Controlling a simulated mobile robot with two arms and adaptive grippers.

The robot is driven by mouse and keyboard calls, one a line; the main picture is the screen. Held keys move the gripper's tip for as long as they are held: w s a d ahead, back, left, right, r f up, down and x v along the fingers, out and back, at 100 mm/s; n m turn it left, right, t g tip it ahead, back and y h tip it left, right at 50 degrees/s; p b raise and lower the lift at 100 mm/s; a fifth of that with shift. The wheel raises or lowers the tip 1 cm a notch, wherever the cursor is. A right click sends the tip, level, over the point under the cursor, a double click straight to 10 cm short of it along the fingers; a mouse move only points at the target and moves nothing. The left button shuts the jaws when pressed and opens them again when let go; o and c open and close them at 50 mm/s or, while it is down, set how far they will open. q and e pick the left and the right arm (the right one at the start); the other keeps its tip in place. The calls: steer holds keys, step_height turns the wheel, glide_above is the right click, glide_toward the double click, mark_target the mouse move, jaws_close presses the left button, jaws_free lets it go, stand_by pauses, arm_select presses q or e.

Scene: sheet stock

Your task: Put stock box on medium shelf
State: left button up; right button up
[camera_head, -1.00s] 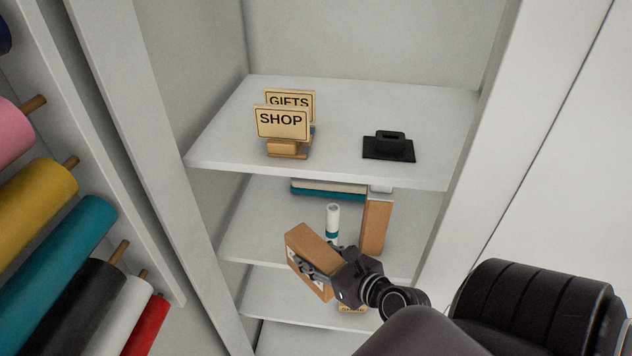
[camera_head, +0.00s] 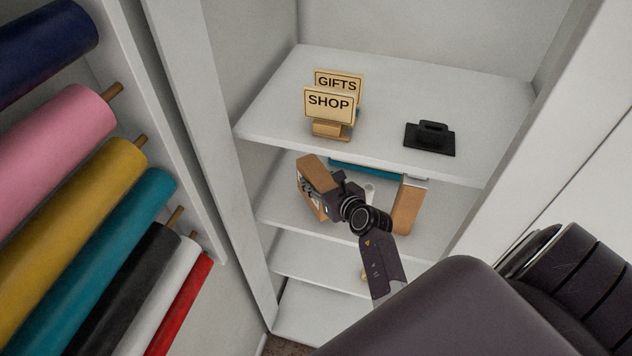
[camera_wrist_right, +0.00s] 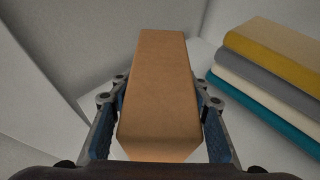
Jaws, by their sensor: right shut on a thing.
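The stock box is a brown cardboard box (camera_head: 321,174). It is held at the left part of the shelf below the top one, and it also shows in the right wrist view (camera_wrist_right: 160,90). My right gripper (camera_head: 328,190) is shut on it, with a finger on each side (camera_wrist_right: 160,115). The medium shelf (camera_head: 285,207) is probably this second board, under the top shelf. Whether the box touches the board is hard to tell. My left gripper is not in view.
The top shelf (camera_head: 270,110) holds SHOP (camera_head: 328,106) and GIFTS (camera_head: 345,83) signs and a black stand (camera_head: 430,138). Another brown box (camera_head: 407,205) stands to the right on the second shelf. Folded sheets (camera_wrist_right: 265,75) lie near my box. Coloured rolls (camera_head: 70,145) hang at left.

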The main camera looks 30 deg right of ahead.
steer(key=shift+w, duration=0.6)
steer(key=shift+f+p, duration=0.3)
steer(key=shift+f, duration=1.3)
steer(key=shift+d, duration=0.1)
steer(key=shift+f, duration=0.15)
steer(key=o, duration=1.6)
steer(key=shift+s+f, duration=0.1)
steer(key=shift+s, duration=0.05)
steer(key=shift+o, duration=0.2)
steer(key=shift+s, duration=0.1)
steer(key=b+v, duration=0.1)
steer(key=v, duration=1.1)
steer(key=shift+b, duration=0.3)
